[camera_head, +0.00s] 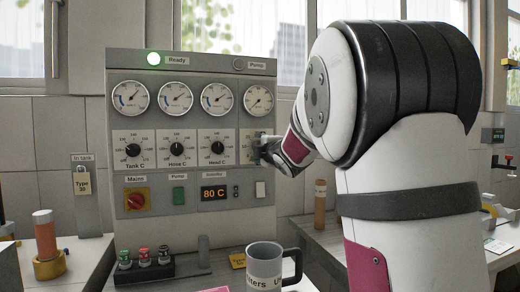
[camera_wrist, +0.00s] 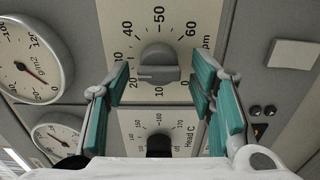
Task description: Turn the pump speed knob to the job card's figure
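The pump speed knob (camera_wrist: 158,65) is a grey round dial with a raised bar across it, on a white plate marked from 0 to 60. The bar lies roughly level in the wrist view; I cannot read its setting surely. My gripper (camera_wrist: 162,85) is open, with teal finger pads on either side of the knob and gaps showing between them and it. In the head view my gripper (camera_head: 272,150) is at the panel's right-hand dial, largely hiding it. I cannot make out a readable job card.
The grey control panel (camera_head: 120,215) carries gauges, a Tank C knob (camera_head: 133,150), a Hose C knob (camera_head: 177,149), a Head C knob (camera_head: 217,148) and a red mains switch (camera_head: 136,199). A grey mug (camera_head: 264,265) stands in front.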

